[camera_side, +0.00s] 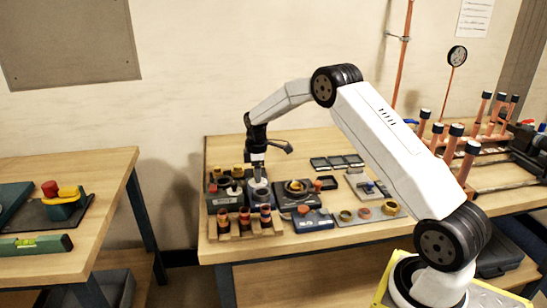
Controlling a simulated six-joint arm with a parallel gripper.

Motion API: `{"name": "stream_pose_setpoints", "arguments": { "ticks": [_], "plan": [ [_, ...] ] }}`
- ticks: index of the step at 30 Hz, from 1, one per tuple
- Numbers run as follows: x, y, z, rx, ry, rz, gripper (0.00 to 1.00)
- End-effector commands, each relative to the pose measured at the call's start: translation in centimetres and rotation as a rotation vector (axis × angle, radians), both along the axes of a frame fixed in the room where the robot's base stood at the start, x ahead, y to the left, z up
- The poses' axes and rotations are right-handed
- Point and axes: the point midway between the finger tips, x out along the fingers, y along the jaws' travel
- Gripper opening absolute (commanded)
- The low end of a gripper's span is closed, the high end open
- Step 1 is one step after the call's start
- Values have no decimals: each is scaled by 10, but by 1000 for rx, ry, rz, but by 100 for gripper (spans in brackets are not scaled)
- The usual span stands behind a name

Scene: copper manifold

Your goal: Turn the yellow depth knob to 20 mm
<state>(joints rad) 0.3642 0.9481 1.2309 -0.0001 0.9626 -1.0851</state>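I cannot tell which part is the yellow depth knob at this size. Small yellow-orange parts show on a dark block (224,198) at the left of the main bench. A dark square device (299,206) with an orange-yellow ring (296,186) on top sits right of it. My gripper (258,172) points down over the left part of the bench, just above a blue-grey cylinder (258,190). The fingertips are too small and dark to tell whether they are open or shut, or whether they touch anything.
A wooden rack (232,233) with several copper pieces stands at the front left. A blue-grey box (313,220) and a tray of rings (346,222) lie to its right. Copper pipes (454,146) stand upright at the right. The left table (98,168) holds a green level (38,244).

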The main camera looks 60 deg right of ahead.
Motion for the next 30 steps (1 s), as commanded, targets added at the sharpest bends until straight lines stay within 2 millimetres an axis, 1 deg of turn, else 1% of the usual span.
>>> {"name": "stream_pose_setpoints", "arguments": {
  "ticks": [1,2,3,4,11,17,23,30],
  "plan": [
    [0,0,0,0,0,0,29],
    [0,0,0,0,0,0,19],
    [0,0,0,0,0,0,6],
    [0,0,0,0,0,0,0],
    [0,0,0,0,0,-4,0],
    [0,0,0,0,0,-40,0],
    [0,0,1,0,0,-131,0],
    [0,0,1,0,0,-311,0]
  ]
}}
